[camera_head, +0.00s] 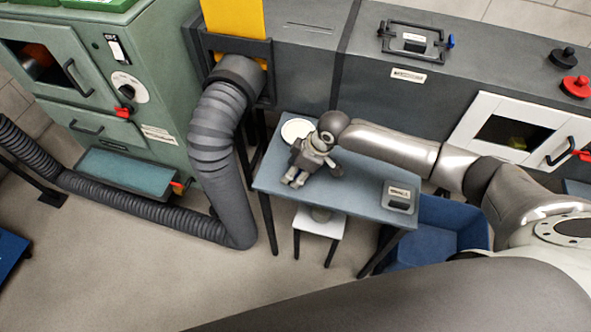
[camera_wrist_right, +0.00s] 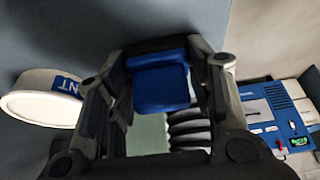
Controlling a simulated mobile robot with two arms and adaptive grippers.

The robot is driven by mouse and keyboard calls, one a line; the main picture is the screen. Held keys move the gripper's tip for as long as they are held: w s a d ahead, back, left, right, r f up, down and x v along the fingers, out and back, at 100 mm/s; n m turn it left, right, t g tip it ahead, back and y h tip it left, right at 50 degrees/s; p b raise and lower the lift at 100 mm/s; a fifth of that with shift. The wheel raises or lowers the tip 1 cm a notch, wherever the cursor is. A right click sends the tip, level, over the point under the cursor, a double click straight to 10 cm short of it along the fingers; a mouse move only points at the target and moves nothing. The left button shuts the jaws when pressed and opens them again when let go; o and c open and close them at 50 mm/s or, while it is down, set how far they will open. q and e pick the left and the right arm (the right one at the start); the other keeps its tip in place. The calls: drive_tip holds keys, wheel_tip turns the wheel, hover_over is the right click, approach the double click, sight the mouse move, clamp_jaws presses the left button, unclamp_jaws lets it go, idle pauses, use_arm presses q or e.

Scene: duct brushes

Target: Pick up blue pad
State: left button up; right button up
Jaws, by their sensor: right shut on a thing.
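The blue pad (camera_wrist_right: 160,88) shows in the right wrist view as a small, bright blue block between my two fingers. My right gripper (camera_head: 297,180) is shut on it, over the left part of the blue-grey table (camera_head: 340,193) in the head view. In the head view the pad is mostly hidden by the gripper and too small to make out clearly. I cannot tell from these views how far above the table it is. My left gripper is not in view.
A round white container (camera_head: 296,129) stands on the table close behind the gripper; it also shows in the right wrist view (camera_wrist_right: 42,99). A blue bin (camera_head: 440,230) and a ribbed duct (camera_head: 214,130) flank the table.

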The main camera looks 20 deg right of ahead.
drive_tip(key=shift+r, duration=0.6)
drive_tip(key=s+a+r+b, duration=0.1)
drive_tip(key=s+a+r, duration=0.1)
drive_tip(key=s+r, duration=0.9)
drive_tip(key=s, duration=0.2)
drive_tip(key=shift+s+a+r, duration=0.3)
drive_tip(key=shift+s+r, duration=0.1)
drive_tip(key=o, duration=0.5)
drive_tip(key=shift+c, duration=0.2)
drive_tip(key=c, duration=0.3)
drive_tip(key=shift+c, duration=0.3)
